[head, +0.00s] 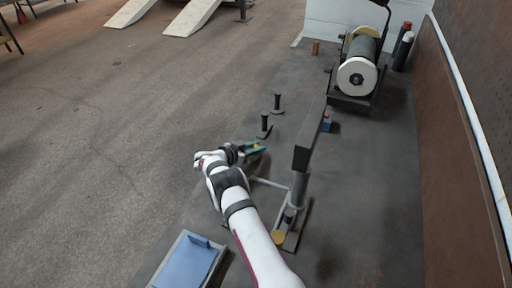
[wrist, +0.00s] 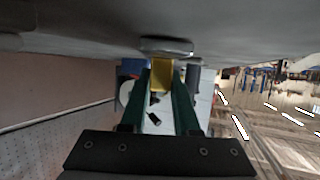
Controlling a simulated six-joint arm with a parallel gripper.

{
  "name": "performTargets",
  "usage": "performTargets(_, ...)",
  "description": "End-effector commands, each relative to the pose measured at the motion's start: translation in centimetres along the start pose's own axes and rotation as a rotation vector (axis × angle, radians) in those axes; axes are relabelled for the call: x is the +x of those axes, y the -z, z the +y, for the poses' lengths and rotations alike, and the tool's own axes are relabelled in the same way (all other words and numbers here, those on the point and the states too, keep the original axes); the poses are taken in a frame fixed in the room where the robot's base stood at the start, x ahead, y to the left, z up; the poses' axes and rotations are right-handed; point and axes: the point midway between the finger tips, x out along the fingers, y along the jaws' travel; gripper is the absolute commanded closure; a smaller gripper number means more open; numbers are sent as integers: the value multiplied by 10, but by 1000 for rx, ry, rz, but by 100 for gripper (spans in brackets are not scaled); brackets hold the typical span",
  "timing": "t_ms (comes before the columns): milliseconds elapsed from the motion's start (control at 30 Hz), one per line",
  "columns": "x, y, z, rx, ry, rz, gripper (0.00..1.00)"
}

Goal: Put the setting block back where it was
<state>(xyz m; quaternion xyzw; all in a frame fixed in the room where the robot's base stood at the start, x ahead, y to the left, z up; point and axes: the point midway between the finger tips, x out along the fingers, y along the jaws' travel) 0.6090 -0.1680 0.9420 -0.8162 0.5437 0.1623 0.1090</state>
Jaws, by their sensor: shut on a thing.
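My gripper (head: 258,148) has green fingers and is low over the bench, left of the upright stand. In the wrist view, my gripper (wrist: 162,88) is shut on a yellow block (wrist: 161,76), taken to be the setting block. The block also shows as a small yellow spot in the head view (head: 258,146). Its far end is close to a grey rounded piece (wrist: 167,46); I cannot tell whether they touch. An upright stand (head: 299,188) with a dark plate on top (head: 310,140) is right of my gripper.
Two black posts on round bases (head: 277,103) (head: 264,127) stand beyond my gripper. A red and blue piece (head: 326,122) lies behind the stand. A roller machine (head: 357,76) is at the back. A blue tray (head: 188,262) is at the near left. Bench right of the stand is clear.

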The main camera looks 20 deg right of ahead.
Motion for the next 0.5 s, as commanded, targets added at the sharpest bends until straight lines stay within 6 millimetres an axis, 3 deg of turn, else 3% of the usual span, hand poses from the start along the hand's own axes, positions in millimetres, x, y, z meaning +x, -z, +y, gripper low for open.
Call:
performTargets(100, 1, -3, 0, 0, 0, 0, 100)
performTargets(133, 1, -2, 0, 0, 0, 0, 65)
performTargets(267, 1, -2, 0, 0, 0, 0, 42)
performTargets(500, 1, -2, 0, 0, 0, 0, 40)
